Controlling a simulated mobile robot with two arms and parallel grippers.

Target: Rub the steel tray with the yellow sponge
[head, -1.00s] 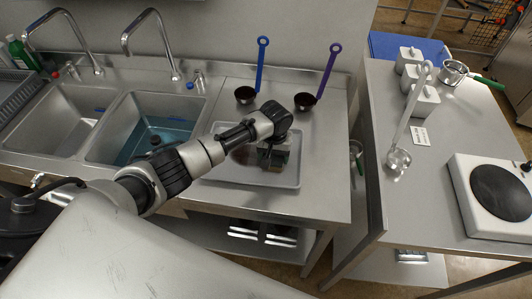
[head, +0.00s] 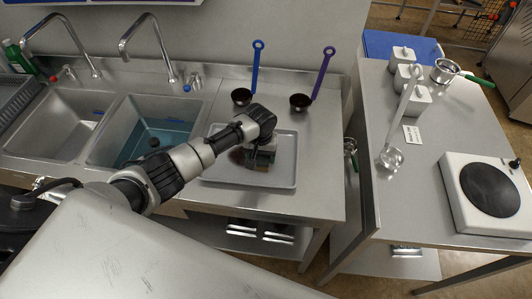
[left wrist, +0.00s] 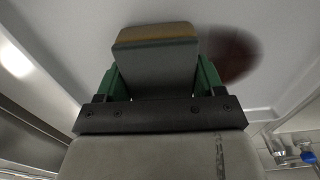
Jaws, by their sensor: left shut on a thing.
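The steel tray (head: 284,172) lies flat on the counter to the right of the sinks. My left gripper (head: 262,158) is low over the tray, right of the stain in the head view. In the left wrist view its green fingers (left wrist: 160,80) are shut on the sponge (left wrist: 155,42), a grey-looking block with a yellowish end. Whether the sponge touches the tray I cannot tell. My right gripper is not in view.
Two dark ladles, with a blue handle (head: 257,65) and a purple handle (head: 324,72), stand behind the tray. Sinks with taps (head: 145,50) are on the left. The right table holds white canisters (head: 415,98), a clear ladle (head: 391,158) and a hot plate (head: 490,190).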

